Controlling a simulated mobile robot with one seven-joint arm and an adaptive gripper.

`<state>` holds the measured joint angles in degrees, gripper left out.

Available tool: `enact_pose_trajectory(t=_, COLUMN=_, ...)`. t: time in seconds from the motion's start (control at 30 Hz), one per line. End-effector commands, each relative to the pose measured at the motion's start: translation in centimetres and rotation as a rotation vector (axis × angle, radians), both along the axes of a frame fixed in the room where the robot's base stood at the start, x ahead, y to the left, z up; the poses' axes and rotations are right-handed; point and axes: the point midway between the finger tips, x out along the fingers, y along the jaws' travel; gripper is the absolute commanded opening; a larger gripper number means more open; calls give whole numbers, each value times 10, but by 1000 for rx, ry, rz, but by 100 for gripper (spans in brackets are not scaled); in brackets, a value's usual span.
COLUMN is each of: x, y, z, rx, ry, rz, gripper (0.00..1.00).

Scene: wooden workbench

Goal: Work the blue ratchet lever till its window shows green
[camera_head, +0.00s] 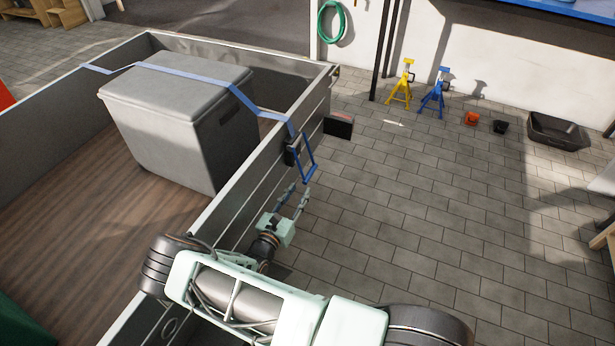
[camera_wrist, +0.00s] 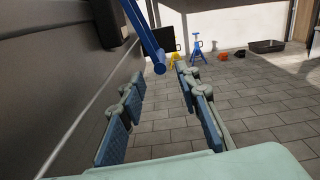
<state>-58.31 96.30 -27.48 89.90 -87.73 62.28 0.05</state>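The blue ratchet lever (camera_head: 308,172) hangs out from the dark ratchet body (camera_head: 291,152) on the outside of the trailer's side wall. In the wrist view the lever (camera_wrist: 151,42) slants down to a crossbar end just ahead of my fingertips, in the gap between them as seen from there. The ratchet body (camera_wrist: 108,22) is at upper left. My gripper (camera_head: 296,192) is open and empty, below and slightly left of the lever's end; its spread fingers also show in the wrist view (camera_wrist: 160,82). I cannot make out the ratchet's window or its colour.
A blue strap (camera_head: 190,74) runs over a grey lidded box (camera_head: 165,130) in the trailer. The trailer side wall (camera_head: 255,165) stands close left of my gripper. A dark block (camera_head: 338,126) juts out beyond the lever.

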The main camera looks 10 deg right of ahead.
Motion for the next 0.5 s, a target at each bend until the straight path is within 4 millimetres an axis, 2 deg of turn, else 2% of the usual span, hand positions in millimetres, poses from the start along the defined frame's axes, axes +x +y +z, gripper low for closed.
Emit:
enact_pose_trajectory(t=0.3, x=50, y=-34, z=-1, rx=-1, ry=-2, rz=-2, gripper=30)
enact_pose_trajectory(t=0.5, x=66, y=-44, z=-1, rx=0, ry=0, rz=-1, gripper=30)
